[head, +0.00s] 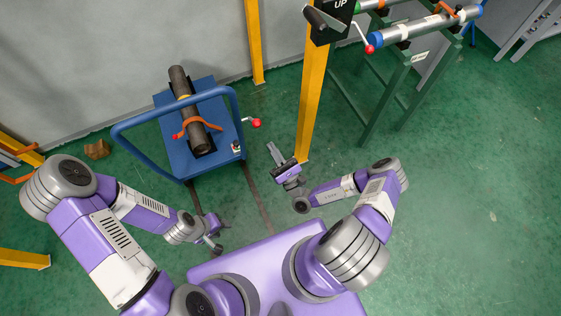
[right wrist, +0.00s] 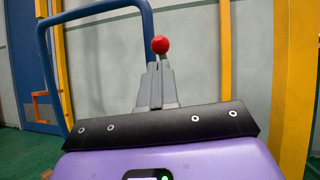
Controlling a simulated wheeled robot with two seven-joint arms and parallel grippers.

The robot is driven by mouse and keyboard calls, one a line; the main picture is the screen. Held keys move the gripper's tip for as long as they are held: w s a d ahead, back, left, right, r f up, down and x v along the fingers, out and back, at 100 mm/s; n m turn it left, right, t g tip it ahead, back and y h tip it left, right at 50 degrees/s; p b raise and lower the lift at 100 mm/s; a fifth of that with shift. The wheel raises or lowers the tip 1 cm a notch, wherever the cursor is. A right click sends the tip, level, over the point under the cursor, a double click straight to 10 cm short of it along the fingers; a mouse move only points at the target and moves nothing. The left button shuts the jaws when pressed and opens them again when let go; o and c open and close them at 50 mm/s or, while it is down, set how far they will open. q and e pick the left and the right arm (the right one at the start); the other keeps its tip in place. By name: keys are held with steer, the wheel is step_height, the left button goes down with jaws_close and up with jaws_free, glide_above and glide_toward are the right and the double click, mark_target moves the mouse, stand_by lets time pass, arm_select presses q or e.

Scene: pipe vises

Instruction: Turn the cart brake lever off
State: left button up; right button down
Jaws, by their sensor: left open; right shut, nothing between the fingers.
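The blue cart (head: 221,119) stands left of centre in the head view. Its lever (head: 256,123), a short metal arm with a red knob, sticks out to the right from the cart's right side. My right gripper (head: 272,148) is shut and empty, just below and right of the knob in the head view. In the right wrist view, the red knob (right wrist: 160,44) shows just above the closed fingertips (right wrist: 154,66); whether they touch cannot be told. The fingers hide the lever's arm there. My left gripper (head: 216,242) is open and empty, below the cart and away from it.
A dark pipe (head: 186,100) lies on the cart, with an orange strap across it. A yellow post (head: 312,90) stands right of the cart, carrying a black "UP" sign and another red-knobbed crank (head: 370,49). A green stand (head: 385,95) is behind right. Floor at right is clear.

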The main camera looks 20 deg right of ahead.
steer(key=x, duration=0.5)
steer(key=shift+w+a+r+b, duration=0.1)
steer(key=shift+w+r+b, duration=0.15)
steer(key=shift+w+b, duration=0.15)
